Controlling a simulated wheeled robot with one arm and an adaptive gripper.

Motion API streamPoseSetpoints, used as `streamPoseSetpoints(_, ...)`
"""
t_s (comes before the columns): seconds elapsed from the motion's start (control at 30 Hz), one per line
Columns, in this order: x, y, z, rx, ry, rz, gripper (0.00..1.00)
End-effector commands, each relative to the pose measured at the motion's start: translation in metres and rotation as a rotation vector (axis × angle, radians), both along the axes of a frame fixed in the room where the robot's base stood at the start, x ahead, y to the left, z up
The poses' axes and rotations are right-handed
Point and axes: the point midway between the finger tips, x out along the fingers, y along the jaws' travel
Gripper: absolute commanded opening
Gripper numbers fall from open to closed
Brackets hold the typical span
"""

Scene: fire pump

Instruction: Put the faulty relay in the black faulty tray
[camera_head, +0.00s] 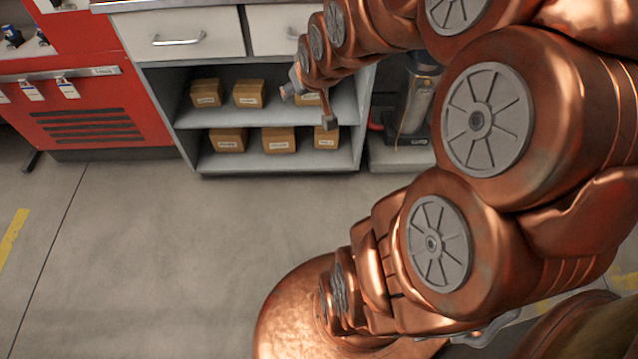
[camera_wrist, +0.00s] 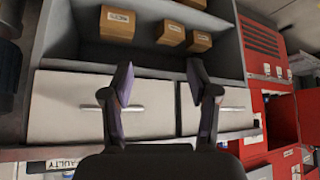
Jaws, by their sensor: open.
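My gripper (camera_wrist: 160,75) is open in the wrist view, with nothing between its two fingers. It is in front of the white drawers and the open shelves. In the head view my gripper (camera_head: 310,99) is small, in front of the shelf unit. A white label reading "FAULTY" (camera_wrist: 63,163) shows at the lower left edge of the wrist view, which looks upside down. The black tray itself cannot be made out there. I cannot pick out the faulty relay in either view.
Cardboard boxes (camera_head: 249,93) stand on two shelves (camera_head: 248,163) under white drawers (camera_head: 190,36). A red cabinet (camera_head: 80,118) with hanging tags is at left, with small dark-blue parts (camera_head: 13,36) above. A dark cylindrical device (camera_head: 416,95) stands right of the shelves. The floor (camera_head: 150,260) in front is clear.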

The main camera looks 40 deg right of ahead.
Motion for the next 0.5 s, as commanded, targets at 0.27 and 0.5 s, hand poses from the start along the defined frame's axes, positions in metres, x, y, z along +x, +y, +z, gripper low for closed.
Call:
streamPoseSetpoints(0.27, -0.100, 0.089, -0.033, 0.074, 0.424, 0.108, 0.60)
streamPoseSetpoints(0.5, -0.202, 0.142, -0.032, 0.111, 0.767, 0.178, 0.60)
